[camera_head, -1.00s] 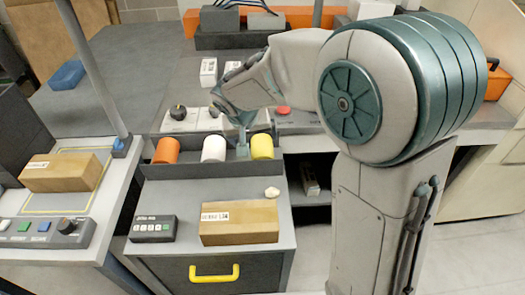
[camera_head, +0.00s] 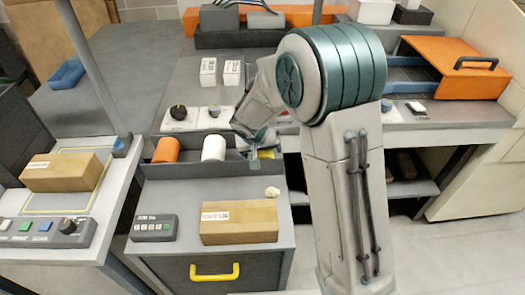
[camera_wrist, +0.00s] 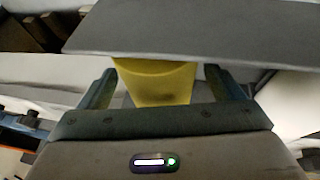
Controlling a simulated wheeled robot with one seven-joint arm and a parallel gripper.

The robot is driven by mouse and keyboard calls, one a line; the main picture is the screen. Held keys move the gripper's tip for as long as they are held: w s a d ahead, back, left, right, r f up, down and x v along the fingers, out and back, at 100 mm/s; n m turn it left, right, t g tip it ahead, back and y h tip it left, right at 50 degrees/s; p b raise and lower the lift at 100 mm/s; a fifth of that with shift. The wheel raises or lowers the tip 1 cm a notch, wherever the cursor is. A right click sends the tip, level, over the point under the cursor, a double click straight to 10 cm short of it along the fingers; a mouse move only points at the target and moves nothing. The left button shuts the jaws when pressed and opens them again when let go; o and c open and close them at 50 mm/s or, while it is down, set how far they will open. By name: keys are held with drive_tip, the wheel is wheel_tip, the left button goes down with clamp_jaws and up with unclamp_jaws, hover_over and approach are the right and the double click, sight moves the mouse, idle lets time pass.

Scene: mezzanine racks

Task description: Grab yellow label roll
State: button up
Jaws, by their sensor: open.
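The yellow label roll (camera_wrist: 155,82) shows in the wrist view between the two spread fingers of my gripper (camera_wrist: 161,80), with a gap visible on each side. A grey panel covers its far part in that view. In the head view my gripper (camera_head: 256,152) is low over the right end of the roll rack (camera_head: 190,171) and hides nearly all of the yellow roll. The gripper is open and holds nothing.
A white roll (camera_head: 214,148) and an orange roll (camera_head: 166,150) lie in the rack to the left. A cardboard box (camera_head: 240,222), a keypad (camera_head: 153,228) and a small pale lump (camera_head: 272,192) are on the cabinet top in front. Small white boxes (camera_head: 208,71) stand behind.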

drive_tip(key=c, duration=1.2)
drive_tip(key=shift+r, duration=0.1)
